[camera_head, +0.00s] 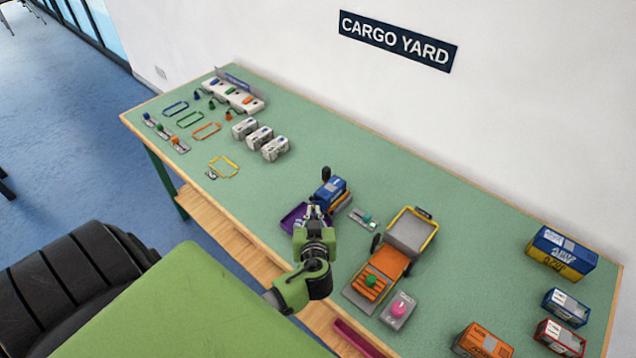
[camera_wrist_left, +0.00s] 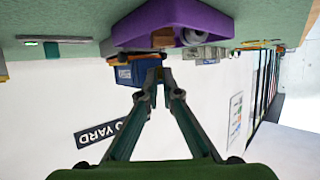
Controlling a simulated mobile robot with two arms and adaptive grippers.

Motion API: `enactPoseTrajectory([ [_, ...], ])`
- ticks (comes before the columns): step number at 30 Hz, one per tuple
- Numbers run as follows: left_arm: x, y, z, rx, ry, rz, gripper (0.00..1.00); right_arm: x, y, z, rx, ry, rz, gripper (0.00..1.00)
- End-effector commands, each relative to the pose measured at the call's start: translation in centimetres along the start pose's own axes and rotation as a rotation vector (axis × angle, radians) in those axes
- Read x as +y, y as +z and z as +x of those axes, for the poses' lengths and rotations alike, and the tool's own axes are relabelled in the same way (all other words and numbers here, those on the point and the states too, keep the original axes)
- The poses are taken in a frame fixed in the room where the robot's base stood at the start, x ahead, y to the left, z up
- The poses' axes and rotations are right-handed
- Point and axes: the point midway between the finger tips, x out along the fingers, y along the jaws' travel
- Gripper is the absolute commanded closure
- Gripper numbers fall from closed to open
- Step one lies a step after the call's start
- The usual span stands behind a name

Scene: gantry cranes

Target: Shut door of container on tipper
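A blue container (camera_head: 329,192) sits on a small vehicle with a yellow-orange bed (camera_head: 341,203), which I take for the tipper, near the middle of the table. My left gripper (camera_head: 313,209) is just in front of it, over the edge of a purple tray (camera_head: 294,217). In the left wrist view, which is upside down, the blue container (camera_wrist_left: 128,73) is just beyond the left fingertips (camera_wrist_left: 158,78). The fingertips are together with nothing clear between them. Contact with the container cannot be told. The container's door cannot be made out. My right gripper is not in view.
A grey tipping bed in a yellow frame (camera_head: 409,232) and an orange panel with a green knob (camera_head: 370,283) stand to the right. A pink button box (camera_head: 398,310) is in front. Several containers (camera_head: 562,254) stand far right. White boxes (camera_head: 260,138) stand left.

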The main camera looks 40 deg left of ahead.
Motion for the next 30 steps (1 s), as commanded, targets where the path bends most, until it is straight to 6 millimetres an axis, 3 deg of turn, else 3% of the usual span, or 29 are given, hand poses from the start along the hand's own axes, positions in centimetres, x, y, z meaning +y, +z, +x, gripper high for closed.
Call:
enactPoseTrajectory([
  [7,-1.0,-0.3,0.8,0.000,0.216,0.092,1.00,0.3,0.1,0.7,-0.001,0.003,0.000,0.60],
  [18,-1.5,-0.9,2.1,-0.001,0.496,0.206,1.00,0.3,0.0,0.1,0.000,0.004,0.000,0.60],
  [30,-1.6,-1.1,2.8,-0.003,0.644,0.264,1.00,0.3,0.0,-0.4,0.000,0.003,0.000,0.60],
])
